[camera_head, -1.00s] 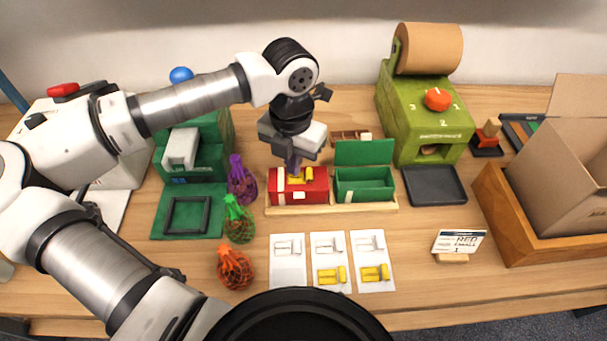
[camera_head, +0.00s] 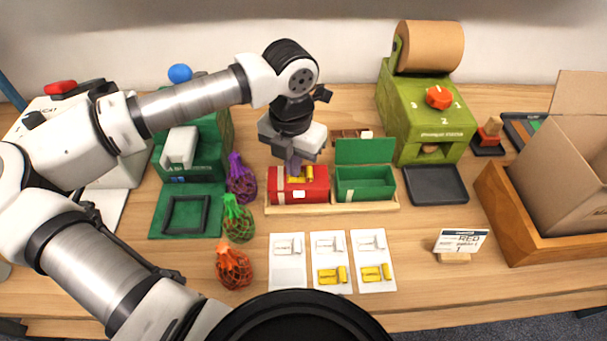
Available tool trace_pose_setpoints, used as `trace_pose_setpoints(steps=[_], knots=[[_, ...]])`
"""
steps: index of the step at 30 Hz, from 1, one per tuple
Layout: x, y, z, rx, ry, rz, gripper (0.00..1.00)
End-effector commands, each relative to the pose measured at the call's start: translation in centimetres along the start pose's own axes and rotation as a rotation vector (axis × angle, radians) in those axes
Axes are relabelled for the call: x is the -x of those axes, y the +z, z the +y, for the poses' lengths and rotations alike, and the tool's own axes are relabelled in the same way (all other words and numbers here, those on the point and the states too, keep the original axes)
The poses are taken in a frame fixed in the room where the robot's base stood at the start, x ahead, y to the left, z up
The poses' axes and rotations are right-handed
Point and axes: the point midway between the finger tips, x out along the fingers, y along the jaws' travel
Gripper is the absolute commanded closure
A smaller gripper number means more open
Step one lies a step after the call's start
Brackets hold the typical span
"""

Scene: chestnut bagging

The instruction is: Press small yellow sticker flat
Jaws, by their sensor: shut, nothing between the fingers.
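My gripper (camera_head: 294,168) is shut and points down at the top of the red box (camera_head: 312,190), toward its left half. A small yellow sticker (camera_head: 301,175) lies on the red box's top beside my fingertips, partly hidden by them. I cannot tell whether the fingertips touch it. A small white label (camera_head: 299,194) shows on the red box's front. More yellow stickers lie on the middle white card (camera_head: 329,247) and the right white card (camera_head: 370,246). The left white card (camera_head: 287,262) shows no yellow piece.
An open green box (camera_head: 365,184) stands right of the red box on the same wooden tray (camera_head: 338,209). Netted bags, purple (camera_head: 241,180), green (camera_head: 238,220) and orange (camera_head: 234,267), stand to the left. A green dispenser (camera_head: 428,115) and dark tray (camera_head: 435,185) are to the right.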

Motion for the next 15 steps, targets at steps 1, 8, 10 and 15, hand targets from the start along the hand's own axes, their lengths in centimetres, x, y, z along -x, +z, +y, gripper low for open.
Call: trace_pose_setpoints(steps=[1,8,10,15], knots=[[-0.14,0.01,0.01,0.0,0.0,0.0,1.0],[-0.44,0.01,0.01,0.0,0.0,0.0,1.0],[-0.54,0.01,0.01,0.0,0.0,0.0,1.0],[-0.76,0.01,0.01,0.0,0.0,0.0,1.0]])
